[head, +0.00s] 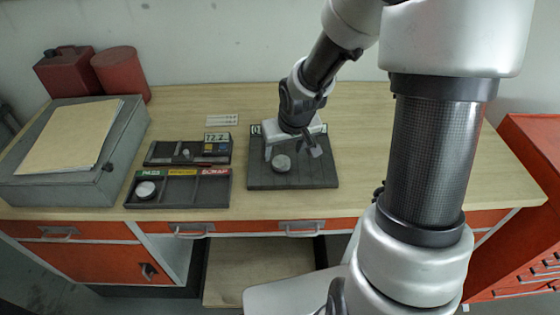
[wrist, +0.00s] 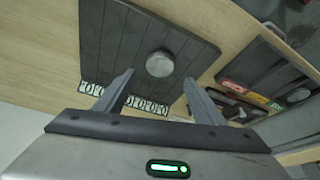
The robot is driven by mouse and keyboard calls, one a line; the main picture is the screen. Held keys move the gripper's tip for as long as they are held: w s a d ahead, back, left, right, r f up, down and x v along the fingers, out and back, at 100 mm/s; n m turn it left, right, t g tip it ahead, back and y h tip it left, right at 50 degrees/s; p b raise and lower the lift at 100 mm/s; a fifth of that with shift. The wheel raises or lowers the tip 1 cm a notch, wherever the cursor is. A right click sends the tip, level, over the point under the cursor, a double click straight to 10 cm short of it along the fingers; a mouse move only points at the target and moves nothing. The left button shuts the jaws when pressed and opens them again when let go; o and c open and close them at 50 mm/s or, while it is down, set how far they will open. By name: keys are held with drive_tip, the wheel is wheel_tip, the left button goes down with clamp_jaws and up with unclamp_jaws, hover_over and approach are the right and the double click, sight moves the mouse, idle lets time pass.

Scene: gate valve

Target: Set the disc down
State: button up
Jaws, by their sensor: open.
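A round grey disc (head: 282,163) lies flat on a dark square mat (head: 315,177) near the bench's front edge. In the wrist view the disc (wrist: 160,63) rests on the grooved dark mat (wrist: 112,40), which has a row of white number tiles along one edge. My gripper (head: 292,152) is above the mat, fingers apart and empty. In the wrist view the fingertips (wrist: 159,78) stand wide on either side of the disc's near side. They appear clear of it; their exact height above the mat cannot be told.
A tray (head: 181,201) with green, yellow and red labels stands left of the mat; a pale disc (head: 146,189) lies in its green-labelled compartment. Behind it is a dark gauge device (head: 190,151) with a display. A grey case (head: 108,168) and red cans (head: 121,72) fill the left.

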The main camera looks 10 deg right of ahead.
sight(282, 162)
drive_tip(key=x, duration=0.3)
drive_tip(key=s+x, duration=0.1)
drive_tip(key=x, duration=0.1)
drive_tip(key=shift+d+f, duration=0.1)
drive_tip(key=shift+f, duration=0.15)
drive_tip(key=shift+c, duration=0.4)
drive_tip(key=shift+w+r, duration=0.1)
drive_tip(key=c, duration=1.5)
